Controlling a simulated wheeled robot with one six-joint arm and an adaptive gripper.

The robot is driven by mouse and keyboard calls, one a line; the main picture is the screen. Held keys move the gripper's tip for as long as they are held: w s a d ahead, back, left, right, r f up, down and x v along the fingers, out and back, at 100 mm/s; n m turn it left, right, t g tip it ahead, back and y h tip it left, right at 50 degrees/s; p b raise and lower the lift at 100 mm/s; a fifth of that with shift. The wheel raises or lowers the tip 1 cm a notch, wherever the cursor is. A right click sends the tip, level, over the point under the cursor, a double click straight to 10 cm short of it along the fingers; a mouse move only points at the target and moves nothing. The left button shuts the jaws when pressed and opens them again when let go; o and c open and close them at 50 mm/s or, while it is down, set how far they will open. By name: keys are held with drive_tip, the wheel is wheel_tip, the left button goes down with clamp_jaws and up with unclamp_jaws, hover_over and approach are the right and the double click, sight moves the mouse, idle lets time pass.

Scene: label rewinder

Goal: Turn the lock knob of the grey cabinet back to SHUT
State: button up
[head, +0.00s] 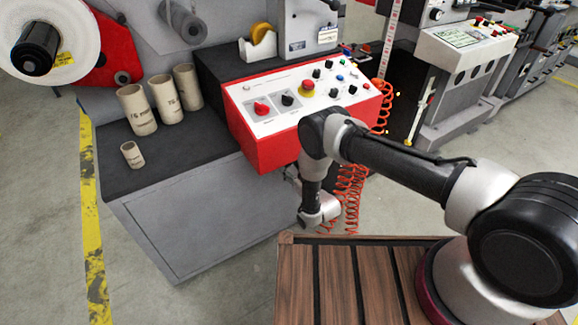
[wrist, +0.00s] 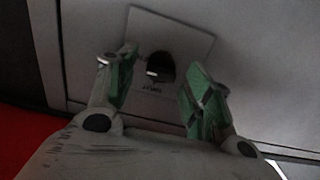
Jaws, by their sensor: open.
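The lock knob (wrist: 160,67) is a dark round knob with a light mark on its left side. It sits on a pale square plate (wrist: 193,42) on the door of the grey cabinet (head: 205,225). Lettering on the plate is too blurred to read surely. In the wrist view my gripper (wrist: 163,78) is open, with one green-padded finger on each side of the knob and a gap to each. I cannot tell whether the fingertips reach the knob's depth.
A red control box (head: 260,145) with knobs and buttons overhangs the cabinet close to my arm. Red coiled hoses (head: 352,195) hang behind it. Cardboard cores (head: 137,110) stand on the cabinet's dark top. A slatted wooden surface (head: 335,280) lies under my arm.

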drive_tip(key=shift+x, duration=0.8)
drive_tip(key=c, duration=1)
